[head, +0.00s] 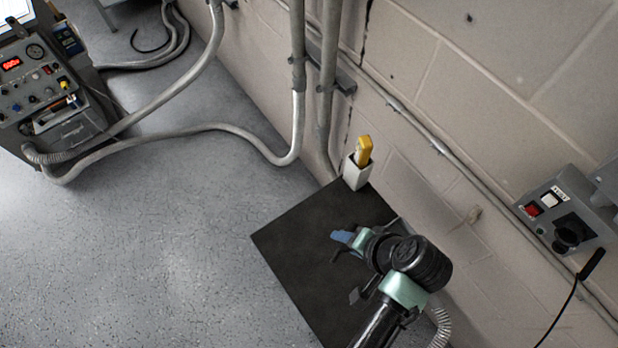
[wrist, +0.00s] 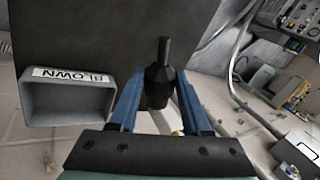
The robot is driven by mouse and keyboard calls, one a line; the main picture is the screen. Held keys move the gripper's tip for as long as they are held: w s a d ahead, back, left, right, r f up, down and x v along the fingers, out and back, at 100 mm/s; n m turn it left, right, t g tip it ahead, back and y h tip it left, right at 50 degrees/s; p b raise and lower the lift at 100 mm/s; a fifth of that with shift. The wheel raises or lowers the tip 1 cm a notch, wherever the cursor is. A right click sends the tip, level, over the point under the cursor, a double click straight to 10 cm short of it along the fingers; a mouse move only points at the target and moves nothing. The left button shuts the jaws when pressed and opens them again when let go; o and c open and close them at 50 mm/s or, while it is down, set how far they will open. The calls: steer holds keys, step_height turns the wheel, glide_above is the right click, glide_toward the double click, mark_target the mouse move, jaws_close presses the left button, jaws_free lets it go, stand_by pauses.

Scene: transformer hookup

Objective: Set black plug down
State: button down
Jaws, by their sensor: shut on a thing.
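The black plug (wrist: 159,82) shows in the wrist view between the two blue fingers of my gripper (wrist: 160,88). The fingers are shut on its body, and its narrow end points up in that picture. In the head view my gripper (head: 344,243) is over the dark tabletop (head: 310,235), toward its middle. The plug cannot be made out clearly there. The dark tabletop also fills the upper left of the wrist view (wrist: 70,40). I cannot tell how far the plug is above it.
A grey bin labelled BLOWN (wrist: 66,102) is left of the plug in the wrist view. A white holder (head: 356,174) with a yellow tool (head: 363,151) stands at the table's far corner. A wall box labelled TEST (head: 565,222) is at right, an instrument cart (head: 40,85) at left.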

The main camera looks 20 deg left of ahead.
steer(key=shift+a, duration=0.2)
glide_above(341, 259)
step_height(341, 259, down, 6)
steer(key=shift+w+d+r, duration=0.1)
steer(key=shift+r, duration=0.1)
step_height(341, 259, down, 4)
steer(key=shift+f, duration=0.15)
steer(key=shift+f, duration=0.2)
